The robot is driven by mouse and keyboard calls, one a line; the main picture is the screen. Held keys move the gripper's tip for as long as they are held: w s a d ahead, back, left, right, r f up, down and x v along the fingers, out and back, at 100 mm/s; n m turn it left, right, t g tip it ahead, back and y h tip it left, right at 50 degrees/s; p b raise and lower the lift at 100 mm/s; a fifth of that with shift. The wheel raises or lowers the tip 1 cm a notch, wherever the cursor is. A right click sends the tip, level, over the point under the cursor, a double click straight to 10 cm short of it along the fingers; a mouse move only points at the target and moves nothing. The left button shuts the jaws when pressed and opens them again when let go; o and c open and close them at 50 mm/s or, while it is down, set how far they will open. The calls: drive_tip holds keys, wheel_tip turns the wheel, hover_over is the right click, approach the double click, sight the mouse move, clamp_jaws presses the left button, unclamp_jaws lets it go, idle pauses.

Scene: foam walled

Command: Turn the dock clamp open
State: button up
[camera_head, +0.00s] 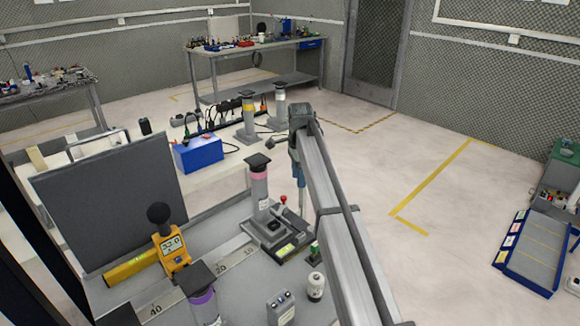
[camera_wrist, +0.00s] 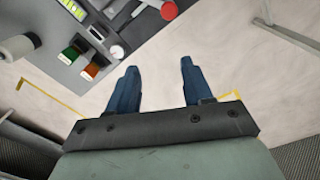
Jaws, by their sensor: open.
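A dark dock (camera_head: 287,243) with a green-lit label sits at the edge of the grey bench, and a white cylinder with a pink band (camera_head: 260,190) stands by it. A red-knobbed lever (camera_head: 283,198) rises from the dock. I cannot tell for certain which part is the clamp. My gripper (camera_wrist: 155,85) has two blue fingers apart with only floor between them. It is beyond the dock's edge, apart from the knob.
A yellow meter (camera_head: 172,250), a purple-banded cylinder (camera_head: 203,300), a small grey box (camera_head: 281,308) and a white round part (camera_head: 316,286) stand near the dock. A dark panel (camera_head: 110,205) stands at left. A blue box (camera_head: 198,153) lies behind. Floor right is mostly clear.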

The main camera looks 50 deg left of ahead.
drive_tip(key=w+d+f, duration=0.4)
drive_tip(key=d+f, duration=0.6)
drive_tip(key=f, duration=0.1)
drive_tip(key=w+d+f+n+g, duration=0.1)
drive_tip(key=w+d+f, duration=0.3)
drive_tip(key=d+f, duration=0.6)
wheel_tip(320, 180, down, 2)
drive_tip(key=shift+w+d+h, duration=0.25)
drive_tip(key=shift+d+h, duration=0.15)
drive_tip(key=s+d+f+n+g, duration=0.1)
drive_tip(key=s+d+f, duration=0.2)
drive_tip(key=d+f, duration=0.7)
drive_tip(key=s+d+f+g, duration=0.1)
drive_tip(key=s+d+f, duration=0.35)
drive_tip(key=d, duration=0.85)
drive_tip(key=s+d+f+n+g, duration=0.1)
drive_tip(key=s+d+f, duration=0.1)
drive_tip(key=d+f, duration=0.9)
drive_tip(key=s+d+f+n+g, duration=0.1)
drive_tip(key=s+d+f, duration=0.2)
drive_tip(key=s+d, duration=0.7)
drive_tip(key=s+d+f+n+g+y, duration=0.1)
drive_tip(key=s+d+f, duration=0.2)
drive_tip(key=s+d, duration=0.8)
drive_tip(key=s, duration=0.7)
drive_tip(key=shift+d+f+n+g, duration=0.25)
drive_tip(key=shift+n+g, duration=0.05)
